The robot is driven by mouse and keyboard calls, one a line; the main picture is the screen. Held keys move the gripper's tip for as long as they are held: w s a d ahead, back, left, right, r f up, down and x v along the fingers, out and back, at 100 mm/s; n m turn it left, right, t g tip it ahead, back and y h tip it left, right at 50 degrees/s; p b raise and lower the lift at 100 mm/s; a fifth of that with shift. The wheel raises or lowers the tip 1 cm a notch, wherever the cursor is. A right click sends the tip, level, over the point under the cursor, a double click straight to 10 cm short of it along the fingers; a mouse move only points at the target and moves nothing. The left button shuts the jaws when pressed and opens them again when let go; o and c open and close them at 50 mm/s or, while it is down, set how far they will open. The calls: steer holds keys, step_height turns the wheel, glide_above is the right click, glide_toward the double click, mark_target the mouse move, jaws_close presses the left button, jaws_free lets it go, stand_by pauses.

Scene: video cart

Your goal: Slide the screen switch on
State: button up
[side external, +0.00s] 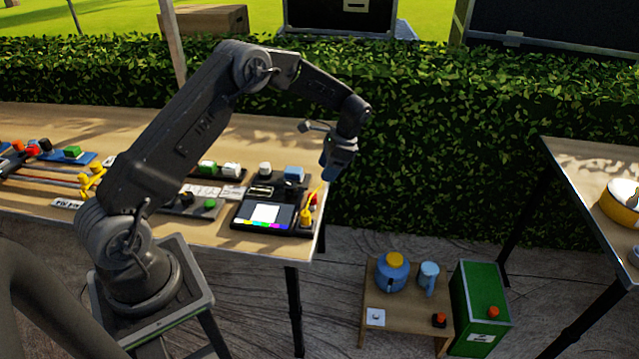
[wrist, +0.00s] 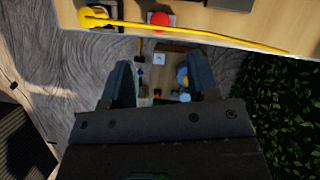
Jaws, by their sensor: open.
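A black device with a screen (side external: 264,214) lies at the right end of the long wooden table. Its screen shows a white patch and a strip of colours along the lower edge. A yellow part (side external: 305,216) and a red part (side external: 314,199) sit at its right side. They appear in the wrist view as a round yellow knob (wrist: 92,17) and a red one (wrist: 158,19). I cannot tell which part is the screen switch. My gripper (side external: 327,174) hangs above the table's right end, apart from the device. In the wrist view its fingers (wrist: 160,80) are spread and empty.
A yellow cable (wrist: 215,36) runs along the table edge. Other small devices crowd the long table (side external: 120,125) to the left. A low stool (side external: 375,335) with a blue kettle (side external: 392,277) and a green box (side external: 480,310) stand below, right. A hedge (side external: 450,140) runs behind.

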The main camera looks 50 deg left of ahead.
steer(key=shift+v, duration=1.55)
steer(key=s+d+r+n+t, duration=0.15)
steer(key=s+d+r, duration=0.3)
steer(key=r, duration=0.45)
steer(key=s+d+r+n+t, duration=0.1)
steer(key=s+d+r+t, duration=0.3)
steer(key=r, duration=0.5)
steer(key=s+d+r+n+t+h, duration=0.1)
steer(key=s+d+t, duration=0.1)
steer(key=s, duration=0.8)
steer(key=s+d+r+n+t+h, duration=0.1)
steer(key=s+d, duration=0.4)
steer(key=s, duration=0.5)
steer(key=shift+s+r+n+t, duration=0.3)
steer(key=shift+s+n+t, duration=0.15)
steer(key=shift+n, duration=0.3)
steer(key=shift+w+d, duration=0.1)
